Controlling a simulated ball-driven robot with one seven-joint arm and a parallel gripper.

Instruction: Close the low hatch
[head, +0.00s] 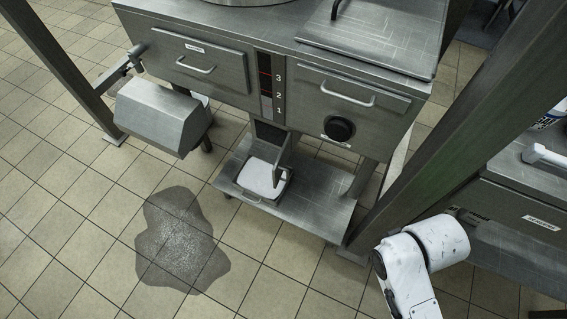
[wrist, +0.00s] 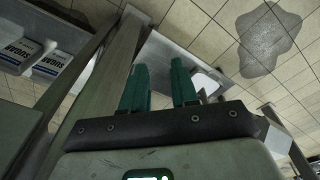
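The mixer's grey steel front (head: 225,72) shows in the head view, with a numbered strip 3, 2, 1 at its middle. Below the strip is a dark opening (head: 270,132), and a narrow grey flap (head: 282,160), seen nearly edge-on, stands out beside it; I take this for the low hatch, standing open. A white container (head: 262,177) sits below on the low shelf (head: 318,204). My gripper (wrist: 158,64) shows in the wrist view, its two green fingers apart with nothing between them. It is outside the head view. The hatch cannot be made out in the wrist view.
A grey box-shaped housing (head: 160,115) juts out at the mixer's left. A slanted steel post (head: 455,125) stands at the right, before another unit (head: 520,190). A dark wet patch (head: 180,243) lies on the tiles. The floor in front is otherwise clear.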

